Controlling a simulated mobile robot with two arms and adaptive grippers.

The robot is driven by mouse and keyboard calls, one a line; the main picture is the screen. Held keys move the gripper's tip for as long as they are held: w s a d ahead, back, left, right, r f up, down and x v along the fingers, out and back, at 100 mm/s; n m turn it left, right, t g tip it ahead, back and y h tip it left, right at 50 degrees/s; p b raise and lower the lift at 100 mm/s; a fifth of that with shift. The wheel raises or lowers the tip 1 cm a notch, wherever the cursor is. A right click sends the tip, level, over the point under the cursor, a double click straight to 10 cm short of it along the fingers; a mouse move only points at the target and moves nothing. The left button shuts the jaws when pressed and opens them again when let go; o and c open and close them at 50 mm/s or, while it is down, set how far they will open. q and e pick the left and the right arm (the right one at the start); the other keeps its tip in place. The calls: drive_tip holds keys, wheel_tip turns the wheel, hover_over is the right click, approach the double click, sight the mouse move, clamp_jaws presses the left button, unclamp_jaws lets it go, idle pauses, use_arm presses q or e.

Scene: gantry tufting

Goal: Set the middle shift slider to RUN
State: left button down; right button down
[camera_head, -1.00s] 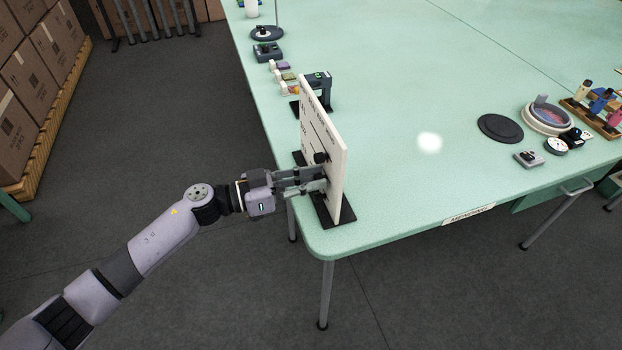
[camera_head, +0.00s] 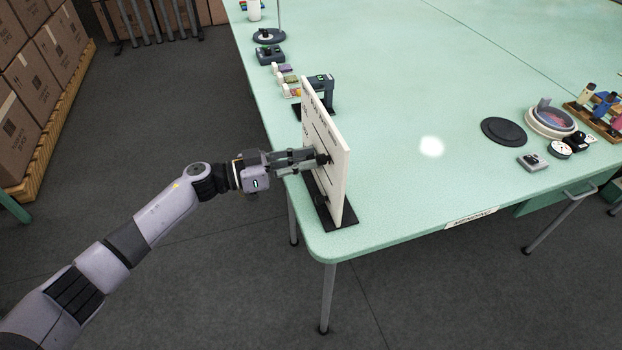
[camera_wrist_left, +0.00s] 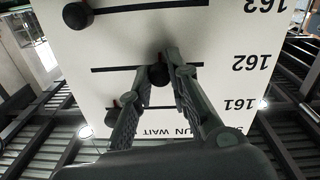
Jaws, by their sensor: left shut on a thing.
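The upright white slider board (camera_head: 337,180) stands on a dark base at the near left corner of the table. In the left wrist view the board (camera_wrist_left: 235,30) has stacked black slots with black knobs, numbered 161, 162 and 163. My left gripper (camera_head: 322,158) reaches its face from the left. In the wrist view its fingertips (camera_wrist_left: 160,68) are shut on the middle slider knob (camera_wrist_left: 158,74), partway along the 162 slot. The 163 knob (camera_wrist_left: 77,14) sits further left; the 161 knob is mostly hidden by a finger. WAIT and part of RUN show below. My right gripper is out of view.
Behind the board stand a dark device (camera_head: 322,88) and several small items along the table's left edge. A black disc (camera_head: 503,131), a round dish (camera_head: 550,121) and a grey box (camera_head: 532,162) are at the right. The table's middle is clear.

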use_arm(q)
drive_tip(key=w, duration=0.2)
drive_tip(key=w+a+b, duration=0.1)
drive_tip(key=shift+w+a, duration=0.15)
drive_tip(key=shift+w, duration=0.25)
drive_tip(key=c, duration=1.5)
unclamp_jaws()
drive_tip(key=shift+w, duration=0.1)
drive_tip(key=v, duration=1.2)
